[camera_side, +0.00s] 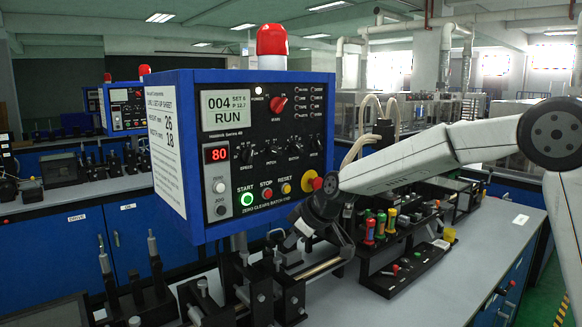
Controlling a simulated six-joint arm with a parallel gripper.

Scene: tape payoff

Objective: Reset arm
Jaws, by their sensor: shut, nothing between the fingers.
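My gripper (287,243) is small in view, below the front panel of the blue control box (166,143). It is shut and empty, pointing down and left over the black tape fixture (262,290) on the bench. My white arm reaches in from the right. The box's upper display (226,110) reads 004 and RUN, and the red digits (216,154) read 80. The green START button (247,199) looks bright. Whether the fingertips touch the fixture cannot be told.
A black rack (400,275) with coloured-handled tools stands right of the fixture, beneath my arm. More black fixtures (155,280) stand at the left front. A red beacon (271,40) tops the box. The grey bench top (480,262) is clear at the right.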

